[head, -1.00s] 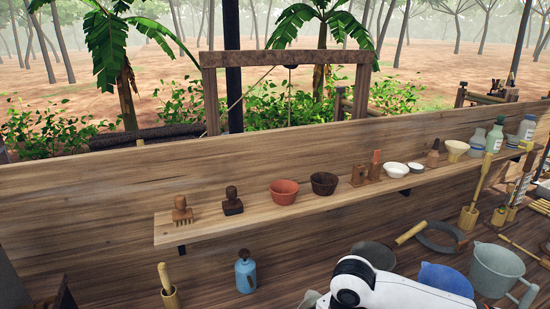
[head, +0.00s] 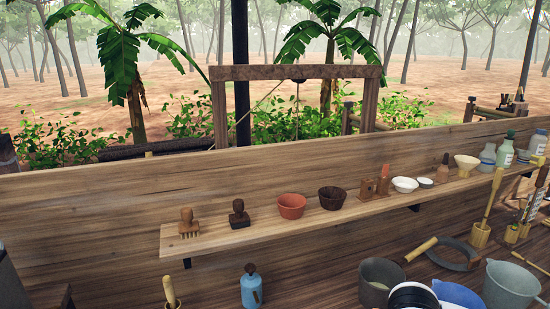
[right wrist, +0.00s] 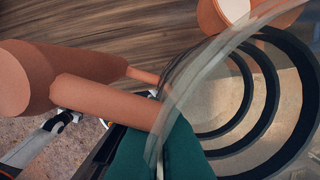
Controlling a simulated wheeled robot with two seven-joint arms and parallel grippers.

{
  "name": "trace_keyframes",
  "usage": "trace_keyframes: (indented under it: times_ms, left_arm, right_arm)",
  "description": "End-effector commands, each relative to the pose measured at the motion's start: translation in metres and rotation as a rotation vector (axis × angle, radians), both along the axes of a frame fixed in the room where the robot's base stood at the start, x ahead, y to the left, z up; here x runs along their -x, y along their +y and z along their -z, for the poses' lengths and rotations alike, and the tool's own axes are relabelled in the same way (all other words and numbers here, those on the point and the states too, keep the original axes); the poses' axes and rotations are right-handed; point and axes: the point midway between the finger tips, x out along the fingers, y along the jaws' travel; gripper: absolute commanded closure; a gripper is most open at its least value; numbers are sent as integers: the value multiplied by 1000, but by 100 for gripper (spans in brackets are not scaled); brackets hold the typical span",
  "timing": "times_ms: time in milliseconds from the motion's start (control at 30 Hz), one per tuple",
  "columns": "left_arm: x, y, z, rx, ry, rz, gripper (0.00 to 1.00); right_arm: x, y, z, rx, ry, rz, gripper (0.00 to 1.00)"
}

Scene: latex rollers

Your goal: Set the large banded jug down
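In the right wrist view, a large round vessel (right wrist: 237,105) with dark bands and pale walls fills the right side, with a translucent curved rim in front; it looks like the banded jug. A terracotta-coloured bar (right wrist: 105,98) runs towards it from a thicker terracotta cylinder (right wrist: 25,78); I cannot tell whether either belongs to the jug. The teal fingers of my right gripper (right wrist: 160,152) show at the bottom edge, close against the bar and the jug's side. Whether they grip anything is hidden. I cannot make out the jug in the head view. My left gripper is out of view.
A wooden shelf (head: 245,236) carries stamps, bowls and bottles. Below it on the bench stand a blue bottle (head: 251,288), a grey bucket (head: 380,277), a grey pail (head: 510,284) and a blue vessel (head: 459,294). Bare bench lies between the blue bottle and grey bucket.

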Motion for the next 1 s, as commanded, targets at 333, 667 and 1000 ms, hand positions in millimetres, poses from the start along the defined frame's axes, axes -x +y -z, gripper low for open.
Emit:
trace_keyframes:
  times_ms: [333, 667, 1000]
  left_arm:
    - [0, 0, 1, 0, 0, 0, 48]
    - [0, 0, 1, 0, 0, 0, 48]
    - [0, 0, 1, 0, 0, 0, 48]
  right_arm:
    - [7, -5, -4, 6, -3, 191, 100]
    - [7, -4, -3, 3, 0, 187, 100]
    - [7, -4, -4, 4, -2, 187, 100]
